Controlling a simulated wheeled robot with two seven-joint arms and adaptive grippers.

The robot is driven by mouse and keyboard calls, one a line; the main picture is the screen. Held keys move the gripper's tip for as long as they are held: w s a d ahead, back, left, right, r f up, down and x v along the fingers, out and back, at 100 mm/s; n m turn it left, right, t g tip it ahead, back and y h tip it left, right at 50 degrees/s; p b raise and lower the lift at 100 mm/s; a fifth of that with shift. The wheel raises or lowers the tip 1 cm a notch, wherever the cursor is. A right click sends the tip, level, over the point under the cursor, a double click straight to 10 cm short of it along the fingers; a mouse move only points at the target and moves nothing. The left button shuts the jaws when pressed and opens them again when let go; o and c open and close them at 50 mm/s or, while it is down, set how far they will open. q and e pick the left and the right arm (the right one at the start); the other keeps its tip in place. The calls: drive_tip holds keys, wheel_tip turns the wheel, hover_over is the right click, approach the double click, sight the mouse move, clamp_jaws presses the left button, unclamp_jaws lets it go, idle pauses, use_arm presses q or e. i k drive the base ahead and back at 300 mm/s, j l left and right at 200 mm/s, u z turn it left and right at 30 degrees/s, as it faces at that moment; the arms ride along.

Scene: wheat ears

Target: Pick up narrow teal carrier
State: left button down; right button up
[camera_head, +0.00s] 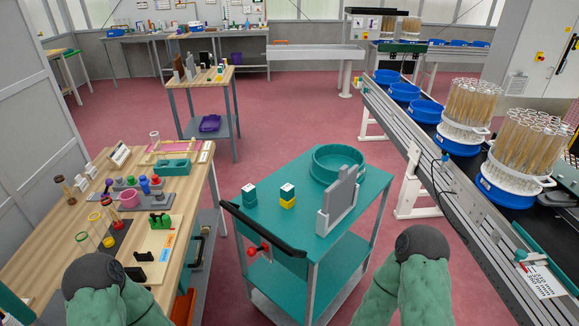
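A narrow teal block-like holder (172,168) with a recessed top lies on the wooden table at the left. A round teal tray (338,147) with a raised rim stands at the back of the teal cart. I cannot tell for certain which is the named carrier; the holder on the wooden table is the narrow one. My two green-covered arms with dark grey caps show at the bottom, the left one over the wooden table's near end, the right one beside the cart. Neither gripper can be made out, and nothing is seen held.
The teal cart (270,203) carries a grey upright panel and two small block stacks. The wooden table (188,208) is crowded with rings, bottles and stands. A conveyor (440,150) with blue round carriers of wheat tubes runs along the right. Red floor lies clear between them.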

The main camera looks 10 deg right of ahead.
sight(327, 159)
drive_tip(key=i+l+u, duration=0.1)
drive_tip(key=l+u, duration=0.7)
drive_tip(key=u, duration=0.15)
drive_tip(key=l+u, duration=0.5)
drive_tip(key=k+l+u, duration=0.15)
drive_tip(key=u, duration=0.3)
drive_tip(key=l, duration=0.15)
